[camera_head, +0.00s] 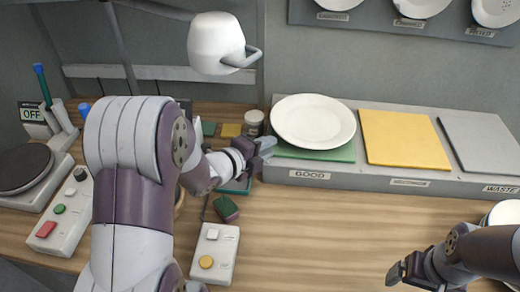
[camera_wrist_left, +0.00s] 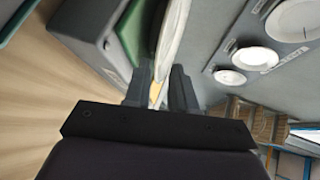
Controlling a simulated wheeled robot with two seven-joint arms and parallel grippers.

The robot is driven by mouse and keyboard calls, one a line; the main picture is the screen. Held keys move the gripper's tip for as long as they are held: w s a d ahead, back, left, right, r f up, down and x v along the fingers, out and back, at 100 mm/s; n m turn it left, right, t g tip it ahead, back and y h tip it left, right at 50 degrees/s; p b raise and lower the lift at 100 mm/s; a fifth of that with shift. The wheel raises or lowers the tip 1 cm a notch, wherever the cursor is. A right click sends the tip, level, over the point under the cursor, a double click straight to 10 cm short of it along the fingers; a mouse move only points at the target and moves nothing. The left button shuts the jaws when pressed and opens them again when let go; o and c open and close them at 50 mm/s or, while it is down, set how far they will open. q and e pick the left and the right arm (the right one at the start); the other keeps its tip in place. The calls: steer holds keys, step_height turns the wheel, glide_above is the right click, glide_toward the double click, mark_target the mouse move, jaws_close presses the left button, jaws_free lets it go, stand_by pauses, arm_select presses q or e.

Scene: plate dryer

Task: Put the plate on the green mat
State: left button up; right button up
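The white plate (camera_head: 312,120) is at the green mat (camera_head: 335,154) on the left end of the grey stand, by the "GOOD" label. It covers most of the mat; I cannot tell whether it lies fully flat. My left gripper (camera_head: 270,149) is at the plate's left front side. In the left wrist view the fingers (camera_wrist_left: 161,82) stand apart, with the plate (camera_wrist_left: 171,40) edge-on just beyond and between them. The green mat (camera_wrist_left: 128,32) shows to its left there. My right gripper (camera_head: 402,270) is at the lower right, away from the plate; its fingers are unclear.
A yellow mat (camera_head: 404,138) and a grey mat (camera_head: 485,145) lie further right on the stand. Other plates (camera_head: 504,214) are at the right edge, partly behind my right arm. The middle of the wooden table (camera_head: 320,225) is clear.

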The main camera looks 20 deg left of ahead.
steer(key=shift+w, duration=0.1)
arm_select(q)
steer(key=s+d+f+n+g+y, duration=0.1)
steer(key=s+f+n+g, duration=0.1)
steer(key=s+n+g, duration=0.2)
steer(key=s+d+f+n+g+y, duration=0.1)
steer(key=s+n+g, duration=0.3)
steer(key=s+n, duration=0.4)
steer(key=s+f+n+g+y, duration=0.2)
steer(key=s+n, duration=0.4)
steer(key=n, duration=0.3)
steer(key=shift+d+f+n+g+y, duration=0.4)
steer(key=shift+f+g, duration=0.2)
steer(key=shift+g, duration=0.5)
step_height(320, 180, up, 3)
steer(key=p, duration=0.2)
steer(key=shift+w+f+p, duration=0.1)
steer(key=shift+p, duration=0.3)
arm_select(e)
step_height(320, 180, up, 3)
steer(key=shift+f, duration=0.1)
